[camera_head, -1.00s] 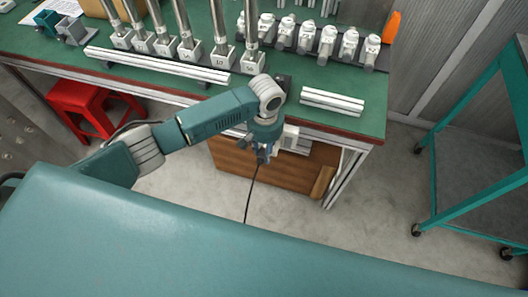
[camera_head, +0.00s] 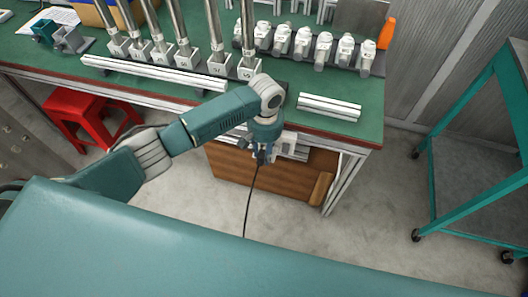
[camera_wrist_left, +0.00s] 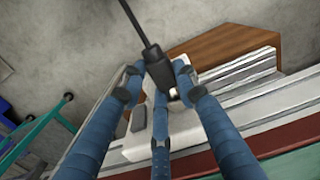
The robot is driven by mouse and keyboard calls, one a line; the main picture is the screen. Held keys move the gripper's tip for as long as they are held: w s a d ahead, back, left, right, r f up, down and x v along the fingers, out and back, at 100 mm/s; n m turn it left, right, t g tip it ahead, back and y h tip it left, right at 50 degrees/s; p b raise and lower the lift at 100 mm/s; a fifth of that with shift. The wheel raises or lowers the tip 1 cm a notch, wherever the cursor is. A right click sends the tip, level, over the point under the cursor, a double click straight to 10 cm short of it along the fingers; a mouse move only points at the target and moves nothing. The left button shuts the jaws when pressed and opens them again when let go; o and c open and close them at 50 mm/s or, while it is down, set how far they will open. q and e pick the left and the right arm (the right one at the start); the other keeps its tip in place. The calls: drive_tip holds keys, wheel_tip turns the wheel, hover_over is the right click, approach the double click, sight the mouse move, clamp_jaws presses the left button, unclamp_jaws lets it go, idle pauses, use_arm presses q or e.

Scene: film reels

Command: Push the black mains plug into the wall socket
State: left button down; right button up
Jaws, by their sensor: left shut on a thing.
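The black mains plug (camera_wrist_left: 157,72) is in the left wrist view, with its black cable leading away to the top. The blue fingers of my left gripper (camera_wrist_left: 157,82) are shut around it. In the head view my left gripper (camera_head: 262,154) is in front of the bench's front edge, and the cable (camera_head: 249,200) hangs below it. A white box (camera_head: 289,143), apparently the wall socket, sits under the bench edge right beside the gripper. It also shows in the wrist view (camera_wrist_left: 130,150), partly behind the fingers. The plug's pins and the socket holes are hidden. My right gripper is not in view.
The green bench (camera_head: 225,105) carries metal posts, white fittings (camera_head: 302,45) and pale rails (camera_head: 330,106). A brown wooden board (camera_head: 230,172) is below it. A red stool (camera_head: 90,115) stands left, a teal trolley (camera_head: 475,150) right. The floor between bench and trolley is clear.

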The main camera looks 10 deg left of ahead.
use_arm(q)
drive_tip(key=shift+w+a+r, duration=0.1)
drive_tip(key=shift+w+r, duration=0.1)
drive_tip(key=shift+w, duration=0.25)
drive_tip(key=shift+w+a+r, duration=0.1)
drive_tip(key=shift+w+r, duration=0.05)
drive_tip(key=shift+w, duration=0.25)
drive_tip(key=c, duration=1.5)
unclamp_jaws()
drive_tip(key=shift+c, duration=0.2)
drive_tip(key=o, duration=0.3)
drive_tip(key=shift+d, duration=0.1)
drive_tip(key=shift+w+f, duration=0.15)
drive_tip(key=shift+w, duration=0.1)
drive_tip(key=shift+s, duration=0.1)
drive_tip(key=r, duration=0.7)
drive_tip(key=s+r, duration=0.1)
drive_tip(key=r, duration=0.3)
drive_tip(key=shift+d+r, duration=0.3)
drive_tip(key=shift+d, duration=0.1)
